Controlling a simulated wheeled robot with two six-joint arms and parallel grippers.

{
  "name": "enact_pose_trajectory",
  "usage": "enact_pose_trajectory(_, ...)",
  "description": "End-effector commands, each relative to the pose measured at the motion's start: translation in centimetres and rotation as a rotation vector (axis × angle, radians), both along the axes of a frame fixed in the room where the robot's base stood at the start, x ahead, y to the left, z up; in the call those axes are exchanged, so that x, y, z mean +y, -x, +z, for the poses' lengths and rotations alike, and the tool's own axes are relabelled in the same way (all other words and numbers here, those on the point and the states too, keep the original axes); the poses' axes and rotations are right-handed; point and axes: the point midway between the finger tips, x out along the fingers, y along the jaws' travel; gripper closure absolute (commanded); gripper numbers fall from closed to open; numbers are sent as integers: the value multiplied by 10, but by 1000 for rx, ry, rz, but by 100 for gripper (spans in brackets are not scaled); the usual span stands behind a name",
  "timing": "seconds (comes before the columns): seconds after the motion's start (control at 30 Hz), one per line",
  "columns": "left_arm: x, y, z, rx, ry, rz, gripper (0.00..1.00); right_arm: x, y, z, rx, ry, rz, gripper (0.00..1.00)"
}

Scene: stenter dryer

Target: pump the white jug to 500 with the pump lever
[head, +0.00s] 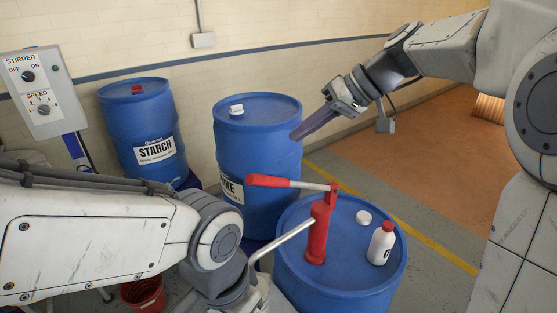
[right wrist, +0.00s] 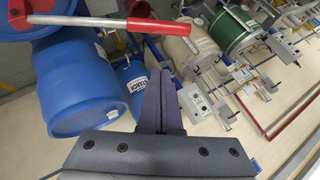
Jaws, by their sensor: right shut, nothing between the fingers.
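The red pump (head: 318,232) stands upright on the front blue drum (head: 340,284). Its lever (head: 268,181) has a red grip and a metal rod, points left and lies nearly level; the grip also shows in the right wrist view (right wrist: 160,27). A bare metal spout (head: 285,240) slopes down left from the pump, its end close to my left arm. I cannot make out the white jug or any reading; my left arm covers the area below the spout. My right gripper (head: 303,132) is shut and empty, above and right of the lever, apart from it. My left gripper is out of view.
A small white bottle with a red cap (head: 381,244) and a white bung (head: 363,217) are on the front drum. Two more blue drums (head: 262,145) (head: 137,120) stand behind. A stirrer switch box (head: 38,92) is far left; a red bucket (head: 143,296) is below.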

Motion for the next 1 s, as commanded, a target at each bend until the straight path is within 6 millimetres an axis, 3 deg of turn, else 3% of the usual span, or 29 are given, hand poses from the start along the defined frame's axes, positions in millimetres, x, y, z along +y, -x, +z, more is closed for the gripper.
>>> enact_pose_trajectory(0.23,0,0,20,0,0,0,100,38,-9,-37,8,1,4,100)
enact_pose_trajectory(0.5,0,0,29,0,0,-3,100,47,5,-65,2,1,0,100)
enact_pose_trajectory(1.0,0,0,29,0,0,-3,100,49,8,-73,-1,3,1,100)
